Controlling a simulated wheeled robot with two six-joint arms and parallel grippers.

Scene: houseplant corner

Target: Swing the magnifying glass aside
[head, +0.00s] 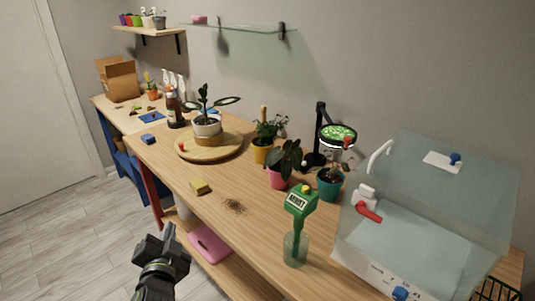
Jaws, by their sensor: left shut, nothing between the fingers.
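The magnifying glass (338,131) is a round head with a pale rim on a black jointed stand (318,132). It stands towards the back of the wooden table, right of the middle. Its lens hangs over a plant in a teal pot (330,186), and green shows through it. A small red part (347,143) sits at the right of its rim. My left gripper (158,238) is shut and empty, low at the front, in front of the table edge and far from the magnifying glass. My right gripper is not in view.
A green moisture meter (299,201) stands in a glass bottle in front of the magnifying glass. A clear-lidded case (420,215) is close on its right. Pink (278,177) and yellow (262,152) pots stand left.

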